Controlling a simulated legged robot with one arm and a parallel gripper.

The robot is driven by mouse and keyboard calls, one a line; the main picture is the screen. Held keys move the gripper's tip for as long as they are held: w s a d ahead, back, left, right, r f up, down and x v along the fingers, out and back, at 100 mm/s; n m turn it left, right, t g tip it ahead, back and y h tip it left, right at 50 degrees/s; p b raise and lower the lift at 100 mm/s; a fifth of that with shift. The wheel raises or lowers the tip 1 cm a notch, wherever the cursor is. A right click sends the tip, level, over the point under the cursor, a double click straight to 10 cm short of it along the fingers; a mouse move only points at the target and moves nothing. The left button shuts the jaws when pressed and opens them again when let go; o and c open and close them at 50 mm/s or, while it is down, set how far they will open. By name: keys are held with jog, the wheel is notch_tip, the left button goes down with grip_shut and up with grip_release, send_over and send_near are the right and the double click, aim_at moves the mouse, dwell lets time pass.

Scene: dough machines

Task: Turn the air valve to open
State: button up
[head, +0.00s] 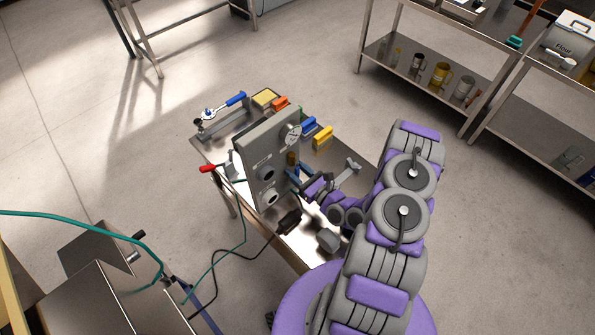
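A grey upright panel (262,163) stands on a small metal table (210,150). It carries a round gauge (291,134) and dark round knobs or ports. A red handle (207,169) sticks out at the panel's left side, close to a teal hose; I cannot tell for certain which part is the air valve. A small blue part (301,171) is on the panel's right face. My gripper (303,184) is right in front of that face, close to the blue part. The fingers are small and partly hidden, so contact and opening cannot be told.
A blue-handled lever device (222,111) and orange, blue and yellow-handled tools (322,137) lie on the table's far side. A teal hose (120,231) and a black cable cross the left. A shelf (440,75) stands at upper right. The floor at upper left is mostly clear.

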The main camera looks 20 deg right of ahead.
jog(key=v, duration=1.7)
jog(key=shift+s+b, duration=0.15)
jog(key=shift+b, duration=0.2)
jog(key=shift+d, duration=0.1)
dwell(0.7)
